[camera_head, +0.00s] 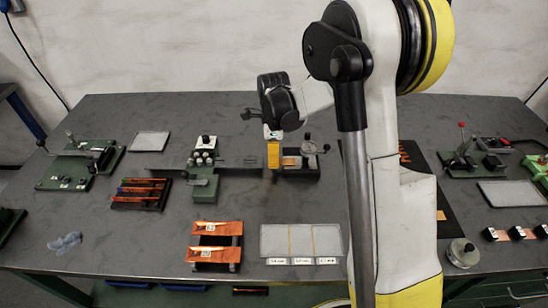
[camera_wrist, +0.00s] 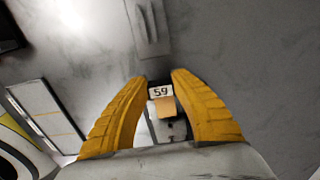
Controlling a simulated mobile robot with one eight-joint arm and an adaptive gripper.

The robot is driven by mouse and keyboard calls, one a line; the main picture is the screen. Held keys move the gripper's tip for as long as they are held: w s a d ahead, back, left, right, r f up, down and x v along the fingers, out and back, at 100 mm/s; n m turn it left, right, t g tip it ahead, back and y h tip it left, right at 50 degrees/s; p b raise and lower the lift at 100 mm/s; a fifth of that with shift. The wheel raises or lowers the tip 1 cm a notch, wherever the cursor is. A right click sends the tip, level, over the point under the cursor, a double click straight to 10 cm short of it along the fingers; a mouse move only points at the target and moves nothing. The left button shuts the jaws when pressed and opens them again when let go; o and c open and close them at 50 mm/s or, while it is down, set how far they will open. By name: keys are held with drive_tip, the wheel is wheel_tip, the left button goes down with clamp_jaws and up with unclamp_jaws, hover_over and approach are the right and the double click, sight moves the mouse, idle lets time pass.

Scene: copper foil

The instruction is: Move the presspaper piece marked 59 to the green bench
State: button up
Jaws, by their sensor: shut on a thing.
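My gripper (camera_head: 273,160) reaches down over the back middle of the table, its yellow fingers pointing down beside a small dark fixture (camera_head: 300,168). In the wrist view its fingertips (camera_wrist: 162,78) are close together on either side of the presspaper piece marked 59. The piece shows a white tag reading 59 (camera_wrist: 161,91) and a tan face (camera_wrist: 165,107) below it. My gripper is shut on this piece. In the head view the fingers hide most of it. The grey-topped bench (camera_head: 110,235) has a green front rail; no separate green bench is clear.
A green press-like device (camera_head: 204,165) stands left of my gripper. Orange copper strips lie on a rack (camera_head: 215,245) in front, beside a pale tray with several labelled sections (camera_head: 300,240). Green fixtures (camera_head: 75,165) stand at the left.

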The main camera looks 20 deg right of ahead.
drive_tip(key=shift+r+p, duration=2.3)
drive_tip(key=shift+r, duration=1.2)
